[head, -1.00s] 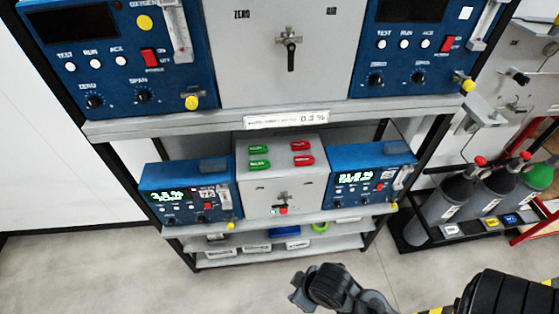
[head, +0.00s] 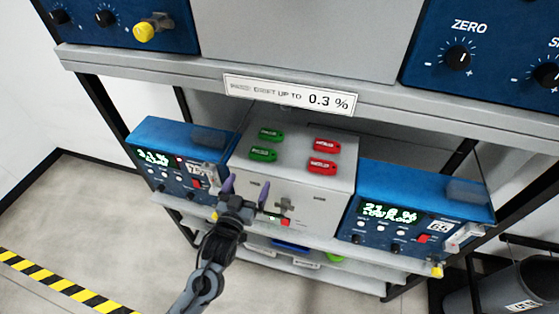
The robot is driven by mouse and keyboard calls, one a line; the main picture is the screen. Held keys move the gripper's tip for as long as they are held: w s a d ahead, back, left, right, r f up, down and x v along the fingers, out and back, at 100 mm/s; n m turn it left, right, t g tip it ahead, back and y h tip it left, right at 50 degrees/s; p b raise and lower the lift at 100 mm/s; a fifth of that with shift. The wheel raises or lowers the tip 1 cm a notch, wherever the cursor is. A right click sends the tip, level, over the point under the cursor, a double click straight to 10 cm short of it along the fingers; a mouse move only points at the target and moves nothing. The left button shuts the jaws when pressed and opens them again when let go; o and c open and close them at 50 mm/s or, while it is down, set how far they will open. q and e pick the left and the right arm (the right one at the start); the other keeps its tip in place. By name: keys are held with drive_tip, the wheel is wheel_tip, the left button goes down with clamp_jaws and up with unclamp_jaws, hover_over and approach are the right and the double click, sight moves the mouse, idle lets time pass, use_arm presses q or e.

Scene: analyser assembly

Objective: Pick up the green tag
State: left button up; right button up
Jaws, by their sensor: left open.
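Two green tags lie flat on the top of the grey box, at its left side: a rear green tag (head: 271,135) and a front green tag (head: 263,154). Their lettering is too small to read. The grey box (head: 308,205) stands on the middle shelf. My left gripper (head: 246,187) is open and empty, in front of the box's left part. Its two purple-grey fingers point up, and its tips appear just below the front green tag in the picture. I cannot tell the exact gap in depth. My right gripper is not in view.
Two red tags (head: 327,145) (head: 322,167) lie on the right of the box top. Blue analysers (head: 180,135) (head: 425,190) flank the box. The upper shelf edge (head: 180,78) overhangs behind and above.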

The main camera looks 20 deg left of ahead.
sight(261, 162)
use_arm(q)
drive_tip(key=shift+w+d+f+p, duration=0.1)
drive_tip(key=shift+w+p, duration=0.05)
drive_tip(key=shift+w, duration=2.65)
drive_tip(key=shift+w+d+p, duration=0.1)
drive_tip(key=shift+w+p, duration=0.05)
drive_tip(key=shift+w, duration=2.65)
drive_tip(key=c, duration=0.7)
